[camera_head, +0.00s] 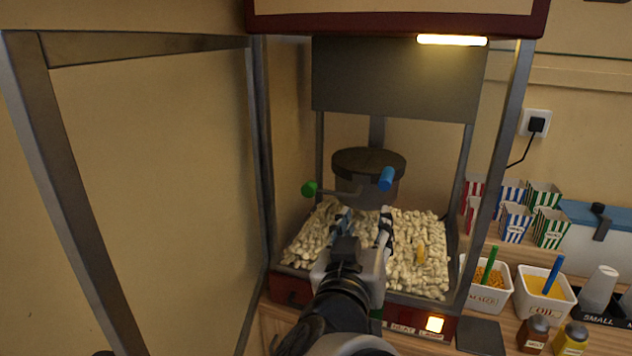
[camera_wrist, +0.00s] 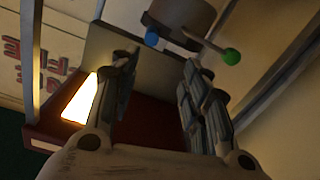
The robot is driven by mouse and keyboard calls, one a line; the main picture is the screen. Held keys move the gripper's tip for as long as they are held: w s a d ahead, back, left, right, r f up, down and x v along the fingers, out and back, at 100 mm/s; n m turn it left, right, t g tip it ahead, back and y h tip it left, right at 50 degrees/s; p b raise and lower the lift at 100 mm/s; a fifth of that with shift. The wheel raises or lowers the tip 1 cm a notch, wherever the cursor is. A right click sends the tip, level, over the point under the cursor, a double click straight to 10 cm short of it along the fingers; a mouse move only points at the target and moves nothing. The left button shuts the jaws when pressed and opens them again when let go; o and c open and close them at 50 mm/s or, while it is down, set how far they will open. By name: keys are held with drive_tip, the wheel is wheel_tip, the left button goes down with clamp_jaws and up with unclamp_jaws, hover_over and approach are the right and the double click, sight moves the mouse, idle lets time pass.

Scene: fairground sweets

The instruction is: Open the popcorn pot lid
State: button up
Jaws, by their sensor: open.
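The popcorn pot (camera_head: 378,194) hangs inside the popcorn machine, a dark round vessel with a dark lid (camera_head: 365,160) on top, which looks shut. A blue handle (camera_head: 387,178) sticks out at its front right, and a green handle (camera_head: 309,188) on a thin rod at its left. The wrist view shows the pot (camera_wrist: 180,18), the blue handle (camera_wrist: 152,36) and the green handle (camera_wrist: 231,57) upside down. My gripper (camera_head: 365,222) is open and empty, below and in front of the pot, over the popcorn. Its fingers (camera_wrist: 158,68) touch neither handle.
Popcorn (camera_head: 415,255) covers the machine floor. A glazed door frame (camera_head: 70,190) stands swung open at left; a post (camera_head: 497,160) bounds the right. Striped boxes (camera_head: 515,222), the kernel tub (camera_head: 489,296) and oil tub (camera_head: 543,303) stand on the counter at right.

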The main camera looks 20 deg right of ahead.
sight(384, 186)
drive_tip(key=shift+h, duration=0.3)
drive_tip(key=x, duration=1.1)
drive_tip(key=d+x, duration=0.1)
drive_tip(key=x, duration=0.5)
drive_tip(key=shift+s+r, duration=0.15)
drive_tip(key=shift+c, duration=0.2)
clamp_jaws()
